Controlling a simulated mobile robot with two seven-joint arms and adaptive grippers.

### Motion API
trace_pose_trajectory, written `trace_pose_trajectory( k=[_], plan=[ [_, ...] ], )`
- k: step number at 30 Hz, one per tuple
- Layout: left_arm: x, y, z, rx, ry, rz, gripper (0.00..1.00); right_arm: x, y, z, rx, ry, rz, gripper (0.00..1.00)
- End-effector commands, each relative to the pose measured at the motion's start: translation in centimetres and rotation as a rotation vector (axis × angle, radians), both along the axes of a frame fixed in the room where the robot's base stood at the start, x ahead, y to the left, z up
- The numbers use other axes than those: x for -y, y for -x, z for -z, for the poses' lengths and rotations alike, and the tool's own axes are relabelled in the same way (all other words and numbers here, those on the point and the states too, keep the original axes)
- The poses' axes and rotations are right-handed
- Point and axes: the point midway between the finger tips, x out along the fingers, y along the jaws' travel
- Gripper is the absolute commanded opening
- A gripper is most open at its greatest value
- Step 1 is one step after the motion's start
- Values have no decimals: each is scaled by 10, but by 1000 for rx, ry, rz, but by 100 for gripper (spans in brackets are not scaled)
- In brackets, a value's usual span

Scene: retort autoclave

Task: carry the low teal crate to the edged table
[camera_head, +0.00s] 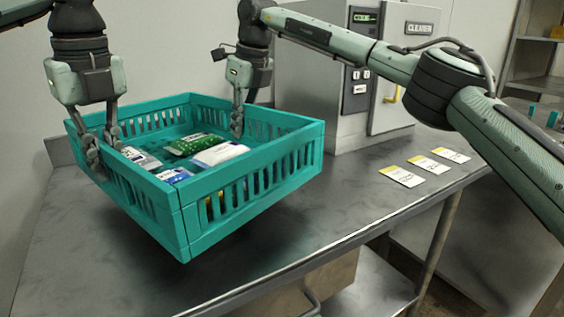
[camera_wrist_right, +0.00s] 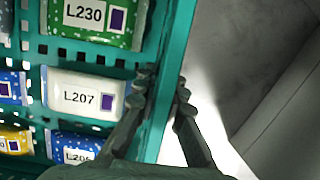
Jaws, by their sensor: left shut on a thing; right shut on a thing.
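The low teal crate (camera_head: 255,185) is in the left half of the head view, with several labelled packets inside. It appears held above the metal table (camera_head: 330,220), with a dark shadow under it. My left gripper (camera_head: 102,150) is shut on the crate's left wall. My right gripper (camera_head: 237,122) is shut on the far wall. In the right wrist view, the fingers of my right gripper (camera_wrist_right: 165,92) straddle the crate's teal rim (camera_wrist_right: 178,45), beside the packet marked L207 (camera_wrist_right: 85,95). I cannot tell whether this table is the edged one.
A grey machine marked CLEANER (camera_head: 405,75) stands at the back of the table. Several white and yellow cards (camera_head: 402,176) lie right of the crate. My right arm crosses the right side. A shelf rack (camera_head: 535,60) stands at the far right. The table's front is clear.

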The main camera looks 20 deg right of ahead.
Motion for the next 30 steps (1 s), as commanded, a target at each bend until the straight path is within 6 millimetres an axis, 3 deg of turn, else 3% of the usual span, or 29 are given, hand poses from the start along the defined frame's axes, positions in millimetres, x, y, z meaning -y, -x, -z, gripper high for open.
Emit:
trace_pose_trajectory(
  k=[17,30],
  plan=[
    [0,0,3,1,0,-1,0,0,0,2,3,-1,0,0],
    [0,0,28,2,1,-1,0,0,0,27,3,-1,0,0]
  ],
)
